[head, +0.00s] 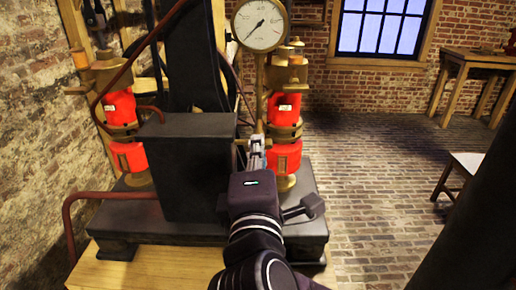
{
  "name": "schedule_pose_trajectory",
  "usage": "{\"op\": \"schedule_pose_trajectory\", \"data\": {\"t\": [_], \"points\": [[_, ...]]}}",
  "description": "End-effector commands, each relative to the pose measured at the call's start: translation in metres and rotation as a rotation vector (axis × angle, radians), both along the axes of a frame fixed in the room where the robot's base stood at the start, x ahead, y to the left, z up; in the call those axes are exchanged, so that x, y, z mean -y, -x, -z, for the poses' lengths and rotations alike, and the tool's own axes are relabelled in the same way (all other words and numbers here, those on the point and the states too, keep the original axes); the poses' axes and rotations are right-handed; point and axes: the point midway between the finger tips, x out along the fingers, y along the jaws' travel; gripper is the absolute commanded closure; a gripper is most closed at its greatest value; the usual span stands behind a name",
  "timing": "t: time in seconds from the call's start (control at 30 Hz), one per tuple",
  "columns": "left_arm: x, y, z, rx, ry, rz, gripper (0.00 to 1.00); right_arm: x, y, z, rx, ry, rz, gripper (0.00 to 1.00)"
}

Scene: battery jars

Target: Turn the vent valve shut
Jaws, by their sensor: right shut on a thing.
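My right gripper (256,146) reaches forward from the bottom of the head view, over the machine's dark base. Its fingers are shut on a small brass piece (241,142), seemingly the vent valve's handle, in front of the brass pipe below the gauge. The fingers and wrist hide most of this piece, so I cannot tell its angle. The round white pressure gauge (262,24) stands above it, its needle pointing to the lower left. My left gripper is not in view.
A red and brass jar column (285,110) stands just right of my gripper, another (121,105) at the left. A dark box (183,165) stands close on the left. A wooden table (478,60) is at the back right. The brick floor (380,180) between is clear.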

Motion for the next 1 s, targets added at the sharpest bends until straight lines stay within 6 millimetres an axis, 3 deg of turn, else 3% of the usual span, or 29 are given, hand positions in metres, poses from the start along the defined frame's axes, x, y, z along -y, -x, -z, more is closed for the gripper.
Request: {"op": "schedule_pose_trajectory", "data": {"t": [0.3,0.83,0.87,1.0], "points": [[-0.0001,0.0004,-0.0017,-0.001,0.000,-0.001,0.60,-0.0003,0.0000,0.0012,-0.004,-0.133,0.000,1.00],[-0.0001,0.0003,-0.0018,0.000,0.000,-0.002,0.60,-0.0004,0.0001,0.0009,-0.003,-0.159,-0.001,1.00],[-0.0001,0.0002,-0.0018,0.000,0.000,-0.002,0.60,-0.0004,0.0001,0.0009,-0.003,-0.159,-0.001,0.90],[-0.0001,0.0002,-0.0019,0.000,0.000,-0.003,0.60,-0.0004,0.0001,0.0007,-0.002,-0.159,-0.001,0.75]]}}
